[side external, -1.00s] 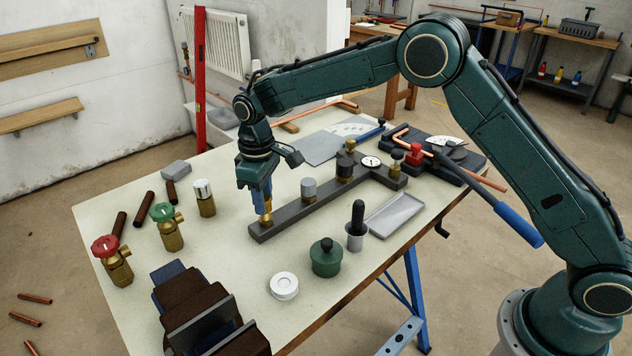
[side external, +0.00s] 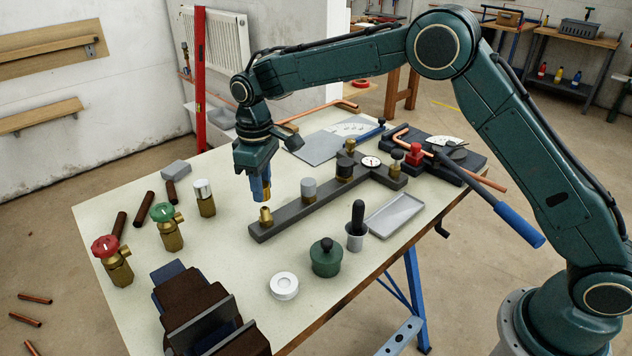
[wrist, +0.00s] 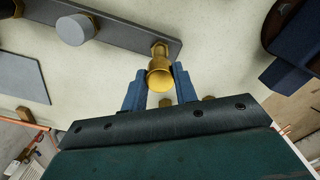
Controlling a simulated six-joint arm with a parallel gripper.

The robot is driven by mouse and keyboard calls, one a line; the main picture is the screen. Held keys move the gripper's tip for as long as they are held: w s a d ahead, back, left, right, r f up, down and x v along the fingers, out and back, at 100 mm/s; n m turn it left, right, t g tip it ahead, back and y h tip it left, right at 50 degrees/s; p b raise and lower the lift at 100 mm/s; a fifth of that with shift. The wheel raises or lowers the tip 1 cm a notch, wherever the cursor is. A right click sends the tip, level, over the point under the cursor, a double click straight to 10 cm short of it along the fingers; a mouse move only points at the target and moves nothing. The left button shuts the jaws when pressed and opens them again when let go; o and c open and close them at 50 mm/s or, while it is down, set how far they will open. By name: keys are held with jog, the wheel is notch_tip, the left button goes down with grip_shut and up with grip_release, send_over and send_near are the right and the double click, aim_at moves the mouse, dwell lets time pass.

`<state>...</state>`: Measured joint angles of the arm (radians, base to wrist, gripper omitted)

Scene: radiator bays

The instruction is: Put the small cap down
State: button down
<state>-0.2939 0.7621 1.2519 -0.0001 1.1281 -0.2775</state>
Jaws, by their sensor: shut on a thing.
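My gripper (side external: 261,195) is shut on a small brass cap (wrist: 160,76), held between its blue fingers in the wrist view. In the side view the cap is mostly hidden by the fingers. The gripper hangs just above a bare brass post (side external: 265,216) at the near left end of the dark grey rail (side external: 290,224), with a small gap between. In the wrist view the post (wrist: 160,50) shows beyond the cap.
On the rail stand a grey cap (side external: 308,188) and a black cap (side external: 345,166). Valves with red (side external: 105,246) and green (side external: 162,211) knobs stand left. A green pot (side external: 326,260), white ring (side external: 284,286) and grey tray (side external: 395,215) lie in front.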

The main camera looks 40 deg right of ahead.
jog(key=shift+d+r, duration=0.1)
jog(key=shift+r, duration=0.05)
jog(key=shift+d+r, duration=0.1)
jog(key=shift+d, duration=0.15)
jog(key=s+d+r, duration=0.5)
jog(key=s+d, duration=0.3)
jog(key=d, duration=0.4)
jog(key=s+d+r, duration=0.5)
jog(key=s+d, duration=0.3)
jog(key=d, duration=0.5)
send_over(394, 214)
notch_tip(394, 214, down, 16)
jog(key=shift+r, duration=0.2)
jog(key=shift+f, duration=2.15)
jog(key=shift+f, duration=0.1)
